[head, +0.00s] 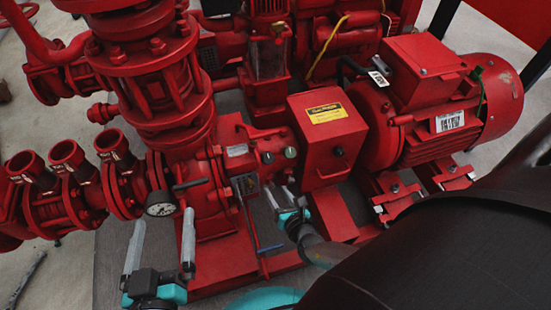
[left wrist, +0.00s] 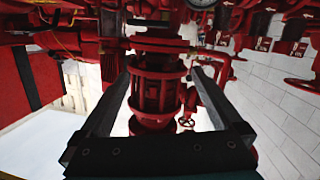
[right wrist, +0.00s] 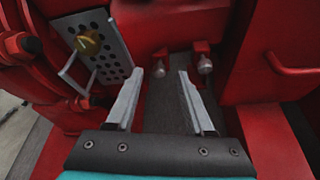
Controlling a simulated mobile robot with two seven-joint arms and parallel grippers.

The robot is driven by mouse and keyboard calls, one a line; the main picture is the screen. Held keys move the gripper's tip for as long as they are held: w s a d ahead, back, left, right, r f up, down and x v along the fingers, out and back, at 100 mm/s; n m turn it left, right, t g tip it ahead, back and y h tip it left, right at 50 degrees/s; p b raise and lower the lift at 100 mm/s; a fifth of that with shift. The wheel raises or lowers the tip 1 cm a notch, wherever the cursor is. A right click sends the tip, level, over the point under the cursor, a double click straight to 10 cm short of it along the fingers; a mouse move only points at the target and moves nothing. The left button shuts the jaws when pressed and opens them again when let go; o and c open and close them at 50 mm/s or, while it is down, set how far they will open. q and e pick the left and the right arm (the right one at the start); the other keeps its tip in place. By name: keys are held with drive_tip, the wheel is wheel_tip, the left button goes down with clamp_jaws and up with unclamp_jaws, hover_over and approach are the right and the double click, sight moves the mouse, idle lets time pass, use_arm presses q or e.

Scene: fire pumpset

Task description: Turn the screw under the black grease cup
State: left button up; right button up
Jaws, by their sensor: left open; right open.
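Two small dark, rounded cups sit side by side on the red pump bearing housing in the head view, a left cup (head: 268,158) and a right cup (head: 290,152). I cannot tell which is the black grease cup, and no screw under either is clear. My right gripper (head: 280,193) is open and empty, below and in front of them. In the right wrist view the left cup (right wrist: 158,69) shows just beyond the left fingertip and the right cup (right wrist: 205,65) lies right of the right fingertip. My left gripper (head: 160,245) is open and empty, at the lower left.
A red box with a yellow label (head: 327,113) stands right of the cups, with the motor (head: 450,100) behind it. A perforated plate (right wrist: 95,50) is left of my right fingers. A pressure gauge (head: 160,204) and red valves (head: 70,160) are near my left gripper.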

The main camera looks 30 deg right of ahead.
use_arm(q)
drive_tip(key=shift+s+d+r+t, duration=0.25)
drive_tip(key=shift+s+r+t, duration=0.15)
drive_tip(key=shift+t, duration=0.2)
use_arm(e)
drive_tip(key=shift+w+f, duration=0.25)
drive_tip(key=shift+w, duration=0.4)
use_arm(q)
drive_tip(key=shift+w, duration=0.1)
use_arm(e)
drive_tip(key=shift+d, duration=0.1)
clamp_jaws()
